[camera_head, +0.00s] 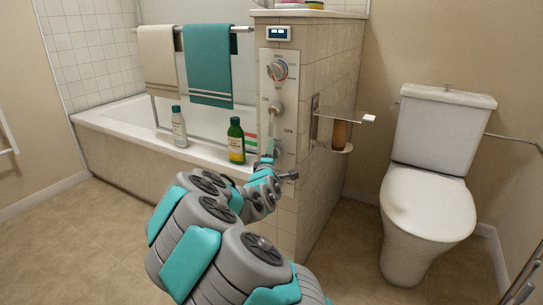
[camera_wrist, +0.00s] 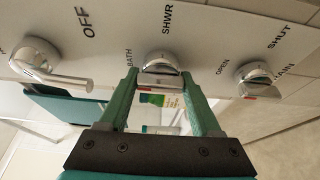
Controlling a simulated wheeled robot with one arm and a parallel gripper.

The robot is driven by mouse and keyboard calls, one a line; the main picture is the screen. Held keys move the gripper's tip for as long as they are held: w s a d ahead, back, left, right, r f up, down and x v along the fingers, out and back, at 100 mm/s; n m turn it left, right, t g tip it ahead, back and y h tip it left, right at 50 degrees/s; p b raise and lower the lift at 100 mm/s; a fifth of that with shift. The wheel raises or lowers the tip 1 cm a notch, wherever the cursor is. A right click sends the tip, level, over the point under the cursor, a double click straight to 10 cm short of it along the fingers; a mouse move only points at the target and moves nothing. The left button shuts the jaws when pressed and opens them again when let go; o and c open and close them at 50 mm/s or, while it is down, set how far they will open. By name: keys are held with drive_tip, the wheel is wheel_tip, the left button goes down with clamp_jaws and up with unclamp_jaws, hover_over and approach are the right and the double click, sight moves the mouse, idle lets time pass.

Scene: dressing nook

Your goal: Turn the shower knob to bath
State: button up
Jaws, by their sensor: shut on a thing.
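The shower knob (camera_wrist: 160,66) is a chrome knob on the white control panel (camera_wrist: 210,28), between the printed words BATH and SHWR in the wrist view. My gripper (camera_wrist: 159,78) is shut on the knob, with one green finger on each side of it. A small red mark shows on the knob's lower side. Exactly which word the knob points to I cannot tell. In the head view, my gripper (camera_head: 268,158) is at the lower part of the panel, and my wrist partly hides that area.
A chrome lever (camera_wrist: 45,65) by OFF and a drain knob (camera_wrist: 255,78) by OPEN and SHUT flank the knob. Two bottles, one white (camera_head: 179,128) and one green (camera_head: 236,142), stand on the tub rim (camera_head: 110,122). A shelf (camera_head: 345,115) juts out right of the panel.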

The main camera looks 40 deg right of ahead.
drive_tip(key=o, duration=1.4)
drive_tip(key=shift+c, duration=0.2)
drive_tip(key=shift+a, duration=0.15)
drive_tip(key=b+v, duration=0.1)
drive_tip(key=v, duration=0.6)
drive_tip(key=shift+s+a, duration=0.2)
drive_tip(key=shift+s, duration=0.1)
